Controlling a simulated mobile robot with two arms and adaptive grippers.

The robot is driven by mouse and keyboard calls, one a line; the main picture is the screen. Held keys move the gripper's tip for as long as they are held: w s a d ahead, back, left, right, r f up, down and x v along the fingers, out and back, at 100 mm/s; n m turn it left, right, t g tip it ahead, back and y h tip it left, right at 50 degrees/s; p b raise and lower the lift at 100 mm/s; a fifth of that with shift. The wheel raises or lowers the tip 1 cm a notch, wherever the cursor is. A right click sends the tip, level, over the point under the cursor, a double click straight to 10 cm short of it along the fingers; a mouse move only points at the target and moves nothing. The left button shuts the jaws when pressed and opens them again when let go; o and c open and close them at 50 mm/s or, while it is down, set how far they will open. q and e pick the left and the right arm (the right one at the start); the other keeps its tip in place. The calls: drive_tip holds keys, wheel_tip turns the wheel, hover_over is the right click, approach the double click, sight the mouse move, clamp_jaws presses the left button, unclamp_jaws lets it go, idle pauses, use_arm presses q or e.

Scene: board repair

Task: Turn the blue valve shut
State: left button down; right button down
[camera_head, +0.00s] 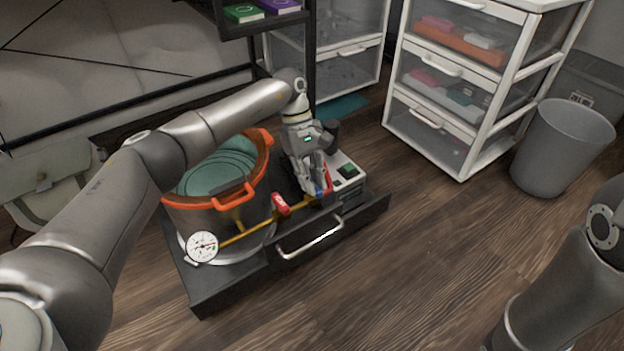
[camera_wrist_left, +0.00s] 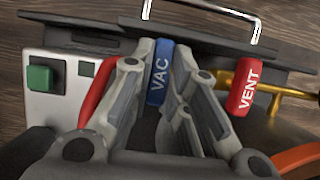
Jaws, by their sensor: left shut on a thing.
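The blue valve handle, marked VAC (camera_wrist_left: 158,72), sits between the two fingers of my left gripper (camera_wrist_left: 160,85) in the left wrist view. The fingers are shut on it. In the head view my left gripper (camera_head: 318,190) reaches down from above, and a sliver of the blue handle (camera_head: 328,181) shows at its fingertips. The valve is at the right end of a brass pipe (camera_head: 250,233), beside a steel chamber with an orange rim (camera_head: 232,197). My right gripper is out of view; only part of my right arm shows at the right edge.
A red VENT handle (camera_head: 280,204) is on the same pipe, close to my fingers. A round gauge (camera_head: 202,246) is at its left end. A pump box with a green switch (camera_head: 347,171) stands right of the valve. A drawer unit (camera_head: 442,125) and grey bin (camera_head: 560,150) stand farther right.

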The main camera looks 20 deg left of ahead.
use_arm(q)
drive_tip(key=c, duration=1.4)
unclamp_jaws()
drive_tip(key=shift+r, duration=0.1)
drive_tip(key=v, duration=1.1)
drive_tip(key=shift+w+a+r, duration=0.1)
drive_tip(key=shift+w+r, duration=0.05)
drive_tip(key=shift+r, duration=0.2)
